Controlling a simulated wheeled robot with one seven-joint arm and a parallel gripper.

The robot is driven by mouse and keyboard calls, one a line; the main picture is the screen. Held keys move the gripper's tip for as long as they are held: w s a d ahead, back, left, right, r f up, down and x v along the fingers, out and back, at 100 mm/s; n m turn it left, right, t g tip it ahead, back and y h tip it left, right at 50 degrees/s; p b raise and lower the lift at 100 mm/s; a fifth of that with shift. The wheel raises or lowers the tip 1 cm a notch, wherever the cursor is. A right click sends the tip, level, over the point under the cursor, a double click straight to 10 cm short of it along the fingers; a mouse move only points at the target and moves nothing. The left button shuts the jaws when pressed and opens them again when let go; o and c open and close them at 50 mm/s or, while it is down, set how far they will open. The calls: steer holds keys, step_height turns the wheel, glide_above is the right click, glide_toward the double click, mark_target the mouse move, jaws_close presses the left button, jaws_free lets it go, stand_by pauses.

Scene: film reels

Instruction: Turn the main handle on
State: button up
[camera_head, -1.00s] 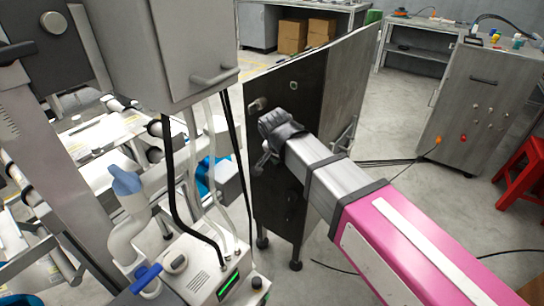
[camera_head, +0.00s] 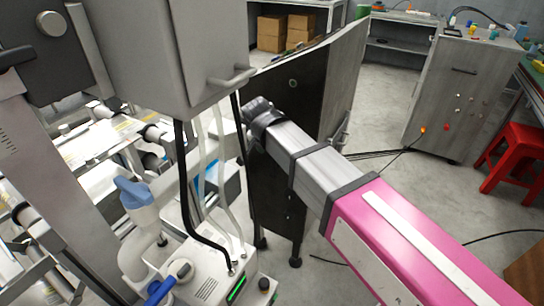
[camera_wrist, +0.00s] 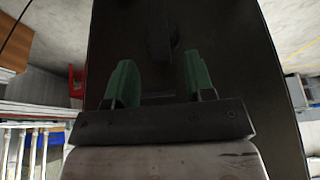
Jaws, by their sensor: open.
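A dark upright panel (camera_head: 285,90) of a cabinet stands in front of my arm; it fills most of the wrist view (camera_wrist: 235,50). A dark elongated shape (camera_wrist: 160,38) on it lies beyond my fingertips, roughly between them; it may be the main handle, but it is too dark to tell its position. My gripper (camera_wrist: 158,62) is open, its two green fingers apart with nothing between them. In the head view the fingers are hidden at the far end of my arm.
A white machine (camera_head: 215,285) stands at the lower left.

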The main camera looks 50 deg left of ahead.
mark_target(274, 164)
steer(key=shift+x, duration=2.05)
jaws_close()
